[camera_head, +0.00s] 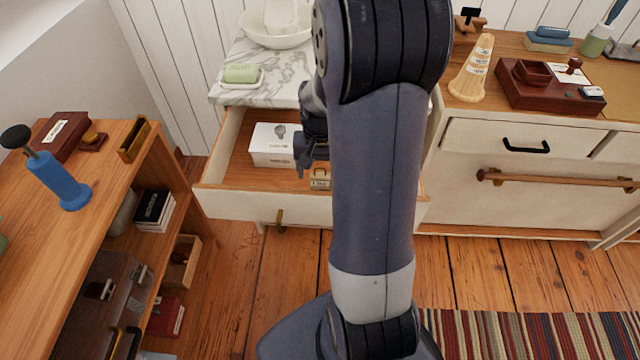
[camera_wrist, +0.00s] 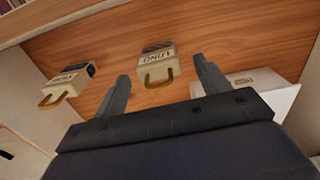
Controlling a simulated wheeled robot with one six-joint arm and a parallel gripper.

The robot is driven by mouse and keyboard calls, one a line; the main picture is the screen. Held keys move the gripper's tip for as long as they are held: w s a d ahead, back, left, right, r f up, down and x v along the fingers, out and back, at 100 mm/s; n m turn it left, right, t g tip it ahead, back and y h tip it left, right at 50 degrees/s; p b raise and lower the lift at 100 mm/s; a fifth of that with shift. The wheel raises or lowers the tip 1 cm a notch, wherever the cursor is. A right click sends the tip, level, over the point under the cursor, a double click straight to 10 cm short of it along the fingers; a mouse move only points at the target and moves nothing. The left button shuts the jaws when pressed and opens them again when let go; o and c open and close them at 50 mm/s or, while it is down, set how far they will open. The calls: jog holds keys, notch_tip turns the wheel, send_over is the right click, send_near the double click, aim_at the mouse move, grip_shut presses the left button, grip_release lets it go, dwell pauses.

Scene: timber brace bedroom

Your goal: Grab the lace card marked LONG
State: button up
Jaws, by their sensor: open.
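The lace card marked LONG (camera_wrist: 157,68) is a small cream piece with a dark top edge and a tan loop. It lies on the wooden drawer floor, ahead of and between my fingers in the wrist view. A similar cream card (camera_wrist: 68,84) lies to its left; its lettering is too small to read surely. My gripper (camera_wrist: 162,72) is open, with nothing between its fingers. In the head view my gripper (camera_head: 304,168) hangs over the open drawer (camera_head: 255,207), and one cream card (camera_head: 320,180) shows below it. My arm hides the drawer's right part.
A white box (camera_head: 272,145) is in the drawer, left of my gripper; a white box (camera_wrist: 268,88) also shows at the right finger. A marble top (camera_head: 290,75) with green soap (camera_head: 240,73) and a white bowl (camera_head: 275,35) is above. The drawer's walls surround my gripper.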

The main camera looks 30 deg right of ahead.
aim_at(320, 175)
notch_tip(320, 175, down, 4)
jog(key=shift+s+f+b, duration=0.1)
jog(key=shift+f+b, duration=0.15)
jog(key=shift+b, duration=0.15)
jog(key=shift+c, duration=0.3)
jog(key=c, duration=1)
